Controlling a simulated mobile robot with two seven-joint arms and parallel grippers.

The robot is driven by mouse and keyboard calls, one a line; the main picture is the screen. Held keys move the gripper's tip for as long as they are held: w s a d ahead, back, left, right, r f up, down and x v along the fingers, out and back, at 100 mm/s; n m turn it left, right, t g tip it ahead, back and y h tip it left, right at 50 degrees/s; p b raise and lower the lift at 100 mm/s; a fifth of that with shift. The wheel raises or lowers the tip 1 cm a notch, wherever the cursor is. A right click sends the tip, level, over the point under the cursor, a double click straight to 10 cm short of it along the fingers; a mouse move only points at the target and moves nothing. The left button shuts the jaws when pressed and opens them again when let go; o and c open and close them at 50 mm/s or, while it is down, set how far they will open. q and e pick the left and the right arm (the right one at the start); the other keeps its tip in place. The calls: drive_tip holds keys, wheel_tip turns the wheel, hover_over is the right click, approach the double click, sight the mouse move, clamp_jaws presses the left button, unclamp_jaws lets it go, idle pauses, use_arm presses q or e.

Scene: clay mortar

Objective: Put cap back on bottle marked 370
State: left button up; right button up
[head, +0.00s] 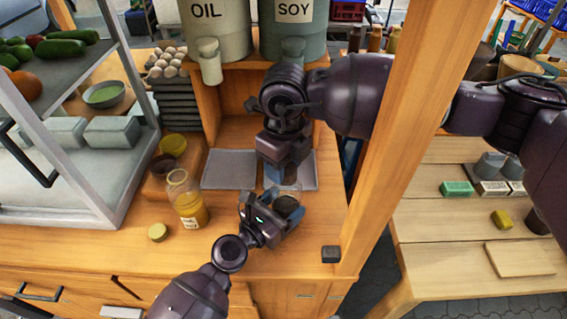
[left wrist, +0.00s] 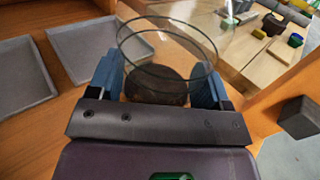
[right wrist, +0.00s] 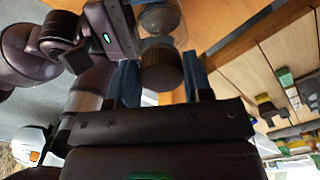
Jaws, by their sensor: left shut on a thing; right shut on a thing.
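My left gripper (head: 274,216) is shut on a clear glass jar (left wrist: 168,40) with dark contents low in it (left wrist: 155,86). The jar's round rim faces up in the left wrist view, and I see no label on it. My right gripper (head: 285,178) points down above the jar and is shut on a dark, ridged cap (right wrist: 160,68). In the right wrist view the cap lies right by the jar's glass (right wrist: 160,20); I cannot tell whether they touch. An uncapped jar with yellow contents (head: 190,212) stands upright left of my grippers; its label is unreadable.
A yellow lid (head: 158,231) lies on the counter left of the yellow jar. A yellow-topped jar (head: 172,145) sits on a wooden block behind. Grey trays (head: 229,170) lie at the back.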

drive_tip(key=m, duration=0.5)
drive_tip(key=shift+d+m, duration=0.1)
drive_tip(key=shift+m, duration=0.3)
drive_tip(key=m, duration=0.6)
drive_tip(key=shift+d+m, duration=0.15)
drive_tip(key=shift+m, duration=0.15)
drive_tip(key=o, duration=0.9)
drive_tip(key=shift+w+r, duration=0.1)
drive_tip(key=shift+r, duration=2.15)
drive_tip(key=shift+c, duration=0.4)
